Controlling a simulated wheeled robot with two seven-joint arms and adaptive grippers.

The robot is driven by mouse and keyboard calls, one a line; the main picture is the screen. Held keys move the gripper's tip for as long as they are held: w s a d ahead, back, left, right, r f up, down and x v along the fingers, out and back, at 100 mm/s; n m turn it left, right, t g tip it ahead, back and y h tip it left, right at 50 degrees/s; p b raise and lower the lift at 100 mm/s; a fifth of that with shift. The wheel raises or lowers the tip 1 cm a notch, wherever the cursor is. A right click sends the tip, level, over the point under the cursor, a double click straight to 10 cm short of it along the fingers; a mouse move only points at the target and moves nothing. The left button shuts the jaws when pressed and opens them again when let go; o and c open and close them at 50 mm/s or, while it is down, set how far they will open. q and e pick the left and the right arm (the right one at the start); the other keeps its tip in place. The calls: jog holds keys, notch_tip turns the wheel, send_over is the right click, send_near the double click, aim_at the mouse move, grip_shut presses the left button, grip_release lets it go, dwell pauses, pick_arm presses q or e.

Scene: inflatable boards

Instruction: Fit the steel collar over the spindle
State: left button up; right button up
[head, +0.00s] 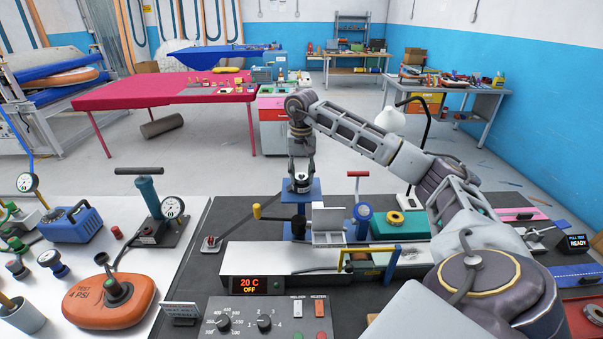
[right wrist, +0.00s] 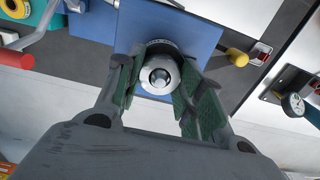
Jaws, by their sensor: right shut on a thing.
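My right gripper (head: 302,172) points down over a blue stand (head: 316,187) on the dark bench mat. In the right wrist view its two green-padded fingers (right wrist: 160,88) are shut on the steel collar (right wrist: 146,84), a bright ring. A small round steel tip, which looks like the spindle (right wrist: 160,76), shows inside the ring's opening. The collar appears lined up over the spindle; I cannot tell how far down it sits. A dark ring with pale lettering shows just behind the collar, over the blue plate (right wrist: 190,32). My left gripper is not in view.
A yellow-knobbed lever (head: 257,211) stands left of the stand. A white heater unit (head: 255,258) lies in front. An orange inflatable (head: 110,303) lies at lower left.

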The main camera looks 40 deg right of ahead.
jog(key=o, duration=1.1)
jog(key=shift+c, duration=0.2)
jog(key=shift+r, duration=0.15)
jog(key=shift+r, duration=0.5)
notch_tip(320, 180, up, 6)
jog(key=shift+f, duration=0.1)
jog(key=shift+r+p, duration=1.15)
jog(key=shift+r, duration=1.75)
